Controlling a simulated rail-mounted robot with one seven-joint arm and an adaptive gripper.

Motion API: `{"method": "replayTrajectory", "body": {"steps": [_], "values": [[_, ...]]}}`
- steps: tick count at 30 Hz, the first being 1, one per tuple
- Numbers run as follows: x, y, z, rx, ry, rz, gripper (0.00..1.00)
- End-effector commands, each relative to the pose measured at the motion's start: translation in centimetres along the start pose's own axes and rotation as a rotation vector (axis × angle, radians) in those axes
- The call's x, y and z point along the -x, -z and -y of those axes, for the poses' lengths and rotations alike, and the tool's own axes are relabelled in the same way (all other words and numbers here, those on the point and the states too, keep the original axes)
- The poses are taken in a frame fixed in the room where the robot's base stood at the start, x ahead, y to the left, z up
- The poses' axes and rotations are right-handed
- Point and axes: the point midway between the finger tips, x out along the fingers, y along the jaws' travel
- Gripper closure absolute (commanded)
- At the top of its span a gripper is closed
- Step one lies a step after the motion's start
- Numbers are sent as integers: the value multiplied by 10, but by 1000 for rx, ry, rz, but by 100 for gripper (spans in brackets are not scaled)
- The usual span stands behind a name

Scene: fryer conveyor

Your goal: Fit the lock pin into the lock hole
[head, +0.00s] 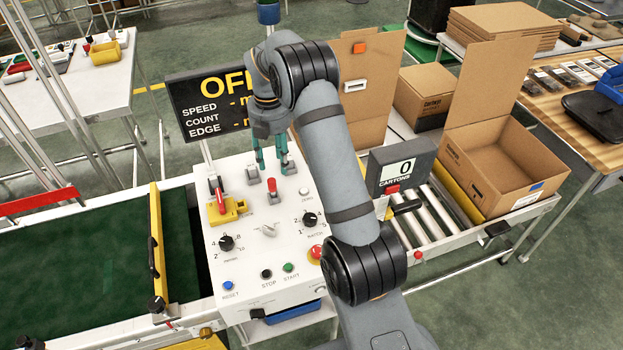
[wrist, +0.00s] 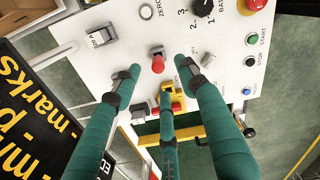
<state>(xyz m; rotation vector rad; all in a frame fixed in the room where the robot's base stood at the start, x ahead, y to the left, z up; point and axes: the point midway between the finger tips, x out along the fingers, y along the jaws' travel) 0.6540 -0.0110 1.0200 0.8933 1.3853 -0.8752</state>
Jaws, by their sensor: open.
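My gripper (head: 272,168) is open and empty above the upper part of the white control panel; its teal fingers also show in the wrist view (wrist: 157,76). A red-capped upright piece on a grey base (head: 271,185) is just below the fingers; in the wrist view it (wrist: 158,63) appears between the two outer fingertips, apart from them. A yellow bracket (head: 236,209) with a red piece (head: 220,199) sits left of it on the panel. In the wrist view the middle finger partly covers this bracket (wrist: 167,100). I cannot tell which piece is the lock pin, and no lock hole shows clearly.
Grey switches (head: 252,173) stand close by on the panel, with knobs (head: 226,243) and a red stop button (head: 316,252) lower down. The black OFF display (head: 215,105) rises behind. A green conveyor (head: 90,265) lies left, a roller track with an open carton (head: 505,165) right.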

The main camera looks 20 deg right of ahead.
Motion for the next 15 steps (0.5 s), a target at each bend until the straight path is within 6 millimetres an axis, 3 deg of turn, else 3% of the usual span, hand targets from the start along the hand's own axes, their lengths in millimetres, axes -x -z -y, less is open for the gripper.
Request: {"method": "replayTrajectory", "body": {"steps": [6, 15], "values": [[-33, 4, -1, 6, 5, -3, 58], [-58, 2, -3, 4, 5, -3, 58]]}}
